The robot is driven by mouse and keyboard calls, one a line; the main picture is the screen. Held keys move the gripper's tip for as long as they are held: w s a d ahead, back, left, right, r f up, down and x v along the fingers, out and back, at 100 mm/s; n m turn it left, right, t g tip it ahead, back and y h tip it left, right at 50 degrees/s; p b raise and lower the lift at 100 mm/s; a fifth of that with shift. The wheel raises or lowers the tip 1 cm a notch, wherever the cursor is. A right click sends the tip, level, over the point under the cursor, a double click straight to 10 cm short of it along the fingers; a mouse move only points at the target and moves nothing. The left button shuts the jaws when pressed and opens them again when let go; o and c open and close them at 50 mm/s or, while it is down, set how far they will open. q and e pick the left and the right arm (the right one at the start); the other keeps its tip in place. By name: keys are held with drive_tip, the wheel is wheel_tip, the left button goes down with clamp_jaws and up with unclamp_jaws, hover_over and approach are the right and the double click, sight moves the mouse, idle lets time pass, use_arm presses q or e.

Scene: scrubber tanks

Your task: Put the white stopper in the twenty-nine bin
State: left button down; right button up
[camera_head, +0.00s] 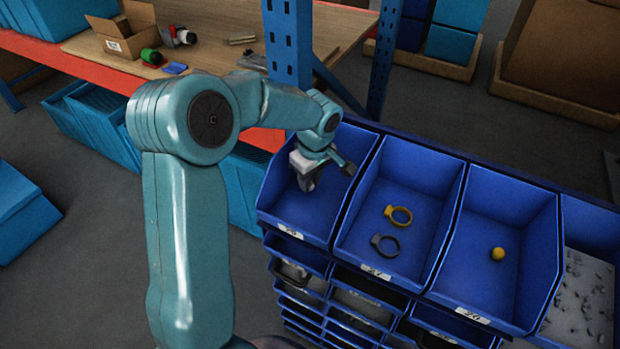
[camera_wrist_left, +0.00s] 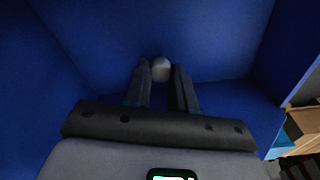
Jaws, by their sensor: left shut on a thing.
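The white stopper (camera_wrist_left: 161,68) shows as a small pale round thing between the fingertips in the left wrist view. My left gripper (camera_head: 308,184) is shut on it, inside the leftmost blue bin (camera_head: 275,212); the fingers also show in the wrist view (camera_wrist_left: 161,84). In the head view the stopper is hidden by the gripper. I cannot tell if it touches the bin floor. The leftmost bin's label is too small to read surely. No label that I can read clearly as twenty-nine shows. My right gripper is not in view.
The second bin (camera_head: 352,244), labelled 27, holds a yellow ring (camera_head: 398,216) and a grey ring (camera_head: 385,245). The third bin (camera_head: 440,285) holds a yellow ball (camera_head: 498,254). A fourth bin at the right edge holds grey bits (camera_head: 580,300). A blue post (camera_head: 288,45) stands behind.

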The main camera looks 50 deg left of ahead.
use_arm(q)
drive_tip(key=shift+f, duration=0.3)
drive_tip(key=shift+f, duration=0.15)
drive_tip(key=c, duration=0.9)
unclamp_jaws()
drive_tip(key=shift+c, duration=0.2)
